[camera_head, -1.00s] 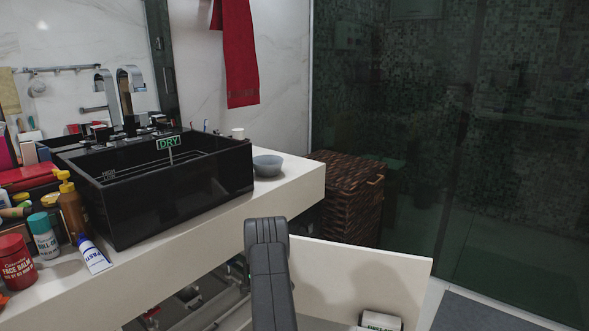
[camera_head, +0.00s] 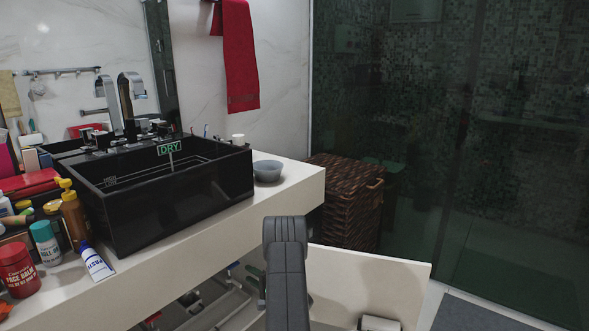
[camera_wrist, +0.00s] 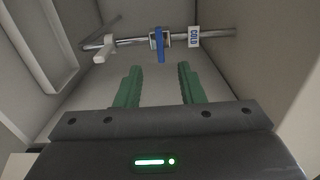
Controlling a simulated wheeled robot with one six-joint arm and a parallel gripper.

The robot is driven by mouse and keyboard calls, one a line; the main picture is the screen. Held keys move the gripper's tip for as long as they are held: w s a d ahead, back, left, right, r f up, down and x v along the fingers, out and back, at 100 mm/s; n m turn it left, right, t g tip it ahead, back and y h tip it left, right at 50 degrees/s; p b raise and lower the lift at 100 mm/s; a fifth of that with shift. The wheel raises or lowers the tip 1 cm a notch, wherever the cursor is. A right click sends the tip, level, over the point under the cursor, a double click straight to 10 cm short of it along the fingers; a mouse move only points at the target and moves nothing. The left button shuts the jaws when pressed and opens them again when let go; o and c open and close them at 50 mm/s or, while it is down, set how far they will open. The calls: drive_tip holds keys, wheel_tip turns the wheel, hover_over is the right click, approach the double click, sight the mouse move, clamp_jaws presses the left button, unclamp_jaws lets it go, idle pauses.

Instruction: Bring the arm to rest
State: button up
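My gripper (camera_wrist: 160,82) is in the wrist view, with two green fingers standing apart and nothing between them. Beyond the fingertips a metal pipe (camera_wrist: 221,34) crosses a pale cabinet interior. On it sits a valve with a blue handle (camera_wrist: 159,45), lying crosswise to the pipe. A white tag reading COLD (camera_wrist: 194,37) hangs to its right. The fingers are apart from the handle. In the head view my dark arm rises in front of the counter; the gripper itself is hidden there.
A pale open panel (camera_head: 375,282) stands right of my arm, below the counter (camera_head: 215,225). A black sink (camera_head: 180,200), a grey bowl (camera_head: 267,171) and several bottles are on the counter. A wicker basket (camera_head: 347,205) stands behind the panel.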

sight(236, 265)
drive_tip(key=v, duration=0.6)
drive_tip(key=b+x, duration=0.2)
drive_tip(key=x, duration=1.2)
drive_tip(key=shift+b, duration=0.35)
drive_tip(key=shift+s+d+n, duration=0.1)
drive_tip(key=shift+d+n, duration=0.1)
drive_tip(key=shift+n, duration=0.6)
drive_tip(key=n+b, duration=0.1)
drive_tip(key=n, duration=0.3)
drive_tip(key=shift+r, duration=0.1)
drive_tip(key=shift+s+a+r+n+b, duration=0.1)
drive_tip(key=shift+n+b, duration=0.4)
drive_tip(key=shift+n, duration=1.2)
